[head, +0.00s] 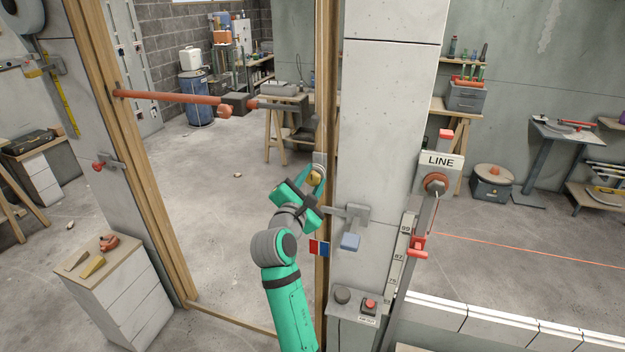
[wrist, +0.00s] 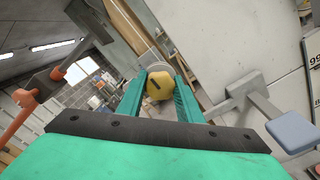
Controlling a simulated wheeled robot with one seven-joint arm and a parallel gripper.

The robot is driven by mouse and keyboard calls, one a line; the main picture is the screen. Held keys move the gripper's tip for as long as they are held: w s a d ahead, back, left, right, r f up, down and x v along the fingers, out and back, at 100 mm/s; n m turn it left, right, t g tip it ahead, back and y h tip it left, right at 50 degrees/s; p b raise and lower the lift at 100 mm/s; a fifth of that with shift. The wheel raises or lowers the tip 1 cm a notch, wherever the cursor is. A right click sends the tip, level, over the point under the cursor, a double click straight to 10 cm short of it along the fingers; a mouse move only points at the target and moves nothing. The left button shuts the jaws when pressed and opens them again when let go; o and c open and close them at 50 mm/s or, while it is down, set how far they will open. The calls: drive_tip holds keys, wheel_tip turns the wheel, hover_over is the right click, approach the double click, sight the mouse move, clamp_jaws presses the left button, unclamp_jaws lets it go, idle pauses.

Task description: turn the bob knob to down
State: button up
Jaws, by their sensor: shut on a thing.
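A yellow knob (head: 314,177), which I take to be the bob knob, sits on a grey plate (head: 320,159) on the wooden post beside the white wall panel. No label shows on it. My gripper (head: 309,187) is at the knob. In the wrist view the knob (wrist: 160,87) is between the green fingers of my gripper (wrist: 159,92), shut on its sides. A short dark slanted mark shows on the knob's face. The knob's far side is hidden.
A grey bracket with a blue pad (head: 350,242) juts from the panel right of my gripper. An orange bar (head: 170,97) crosses the doorway on the left.

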drive_tip(key=m, duration=0.3)
drive_tip(key=shift+m, duration=0.4)
drive_tip(key=m, duration=0.4)
drive_tip(key=shift+f+m, duration=0.1)
drive_tip(key=shift+m, duration=0.3)
drive_tip(key=m, duration=0.2)
drive_tip(key=shift+a+m, duration=0.1)
drive_tip(key=shift+m, duration=0.2)
drive_tip(key=m, duration=0.6)
drive_tip(key=shift+m, duration=0.3)
drive_tip(key=m, duration=0.3)
drive_tip(key=shift+m+h, duration=0.3)
drive_tip(key=shift+h, duration=0.1)
drive_tip(key=m, duration=0.4)
drive_tip(key=shift+m, duration=0.3)
drive_tip(key=m, duration=0.3)
drive_tip(key=shift+m, duration=2.6)
